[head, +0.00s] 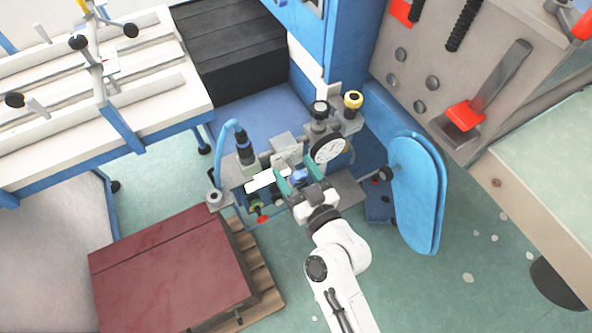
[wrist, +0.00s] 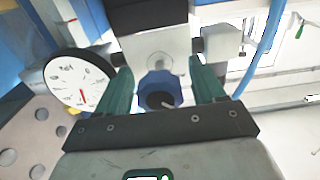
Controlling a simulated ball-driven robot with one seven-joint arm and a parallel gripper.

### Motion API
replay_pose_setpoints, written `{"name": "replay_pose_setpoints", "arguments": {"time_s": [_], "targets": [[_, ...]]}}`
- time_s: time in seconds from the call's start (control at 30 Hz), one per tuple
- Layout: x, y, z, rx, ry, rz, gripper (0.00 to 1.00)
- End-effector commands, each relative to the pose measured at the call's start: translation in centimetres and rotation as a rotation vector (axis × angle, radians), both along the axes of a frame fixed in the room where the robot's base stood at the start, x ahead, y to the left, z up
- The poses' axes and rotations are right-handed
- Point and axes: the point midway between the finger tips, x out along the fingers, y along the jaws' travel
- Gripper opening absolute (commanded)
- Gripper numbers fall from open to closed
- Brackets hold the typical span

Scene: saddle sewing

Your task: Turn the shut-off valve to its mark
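A blue lobed knob (wrist: 160,88) sits on a grey block in the wrist view, between the two green fingers of my gripper (wrist: 162,76). It may be the shut-off valve's handle. Gaps show between the knob and both fingers, so my gripper is open and not clamped on it. In the head view my gripper (head: 297,170) is at the front of the machine's fittings, partly hiding the knob. I cannot make out a mark. A small red-handled brass fitting (head: 261,217) hangs to the left of my gripper.
A round white gauge (head: 329,149) is close to my gripper's right; it also shows in the wrist view (wrist: 78,84). A blue hose (head: 224,133) rises at left. A blue padded plate (head: 417,195) stands right. A dark red box (head: 172,268) on a pallet is front left.

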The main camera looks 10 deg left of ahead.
Motion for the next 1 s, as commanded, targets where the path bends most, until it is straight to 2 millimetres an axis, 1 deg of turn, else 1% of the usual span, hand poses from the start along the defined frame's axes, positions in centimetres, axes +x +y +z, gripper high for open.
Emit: {"name": "replay_pose_setpoints", "arguments": {"time_s": [0.03, 0.07, 0.57, 0.83, 1.0], "targets": [[-0.01, -0.01, 0.00, 0.000, 0.000, 0.000, 0.64], [-0.01, -0.01, 0.00, 0.000, 0.000, 0.000, 0.61], [-0.02, -0.03, 0.00, 0.000, 0.000, 0.000, 0.14], [-0.02, -0.04, 0.00, 0.021, 0.014, 0.000, 0.13], [-0.01, -0.08, -0.02, 0.082, 0.055, -0.001, 0.13]]}}
